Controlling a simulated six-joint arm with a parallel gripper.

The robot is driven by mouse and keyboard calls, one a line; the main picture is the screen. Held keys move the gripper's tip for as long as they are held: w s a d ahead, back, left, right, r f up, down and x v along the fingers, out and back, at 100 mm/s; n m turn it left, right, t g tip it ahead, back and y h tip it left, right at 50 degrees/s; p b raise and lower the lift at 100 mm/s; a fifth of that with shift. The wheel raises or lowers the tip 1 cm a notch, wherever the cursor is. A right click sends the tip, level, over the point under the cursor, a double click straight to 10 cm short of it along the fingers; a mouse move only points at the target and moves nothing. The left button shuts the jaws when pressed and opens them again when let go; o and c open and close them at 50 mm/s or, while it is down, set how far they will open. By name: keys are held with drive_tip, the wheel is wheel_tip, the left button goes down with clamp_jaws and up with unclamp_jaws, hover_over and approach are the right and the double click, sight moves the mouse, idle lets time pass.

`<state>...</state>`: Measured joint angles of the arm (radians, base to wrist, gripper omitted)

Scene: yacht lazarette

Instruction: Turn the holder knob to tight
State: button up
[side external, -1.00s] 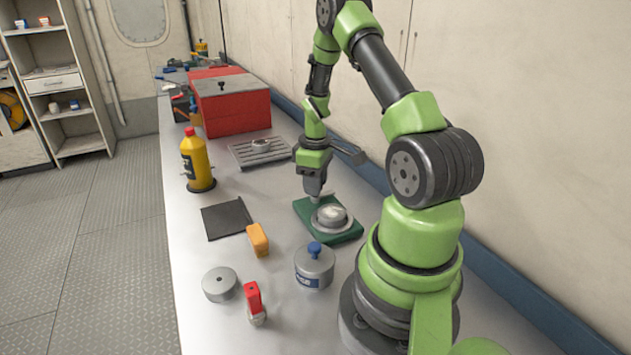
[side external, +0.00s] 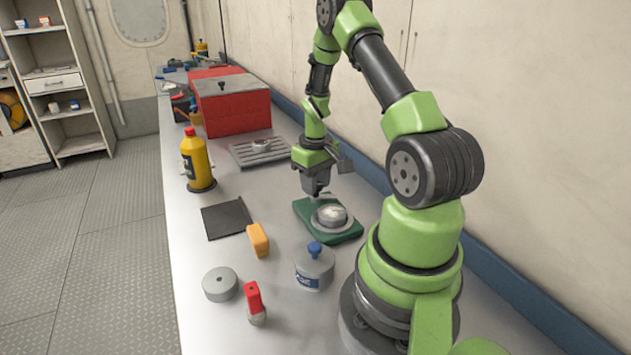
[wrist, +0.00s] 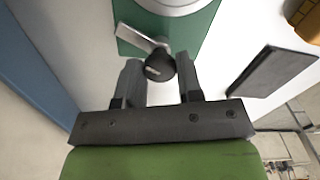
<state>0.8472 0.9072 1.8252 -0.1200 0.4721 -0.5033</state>
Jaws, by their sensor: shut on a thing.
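The holder (side external: 351,236) has a green base with a round grey piece on top, and stands on the bench in front of my arm. The base also shows at the top of the wrist view (wrist: 200,38). Its dark round knob (wrist: 159,67) has a pale line on its top. A short metal bar (wrist: 142,37) lies beside the knob. My gripper (wrist: 158,68) points down over the base's far end, shut on the knob, with one finger at each side. In the side view my gripper (side external: 316,194) hides the knob. No tight mark is readable.
A slotted metal tray (side external: 245,153) and a red box (side external: 232,105) are farther back. The wall runs close along the right.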

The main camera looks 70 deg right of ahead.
drive_tip(key=m, duration=0.5)
drive_tip(key=shift+s+m, duration=0.1)
drive_tip(key=shift+m, duration=0.2)
drive_tip(key=m, duration=0.5)
drive_tip(key=shift+a+m, duration=0.1)
drive_tip(key=shift+m, duration=0.2)
drive_tip(key=o, duration=0.9)
drive_tip(key=shift+r, duration=0.1)
wheel_tip(320, 180, up, 10)
drive_tip(key=shift+f, duration=0.1)
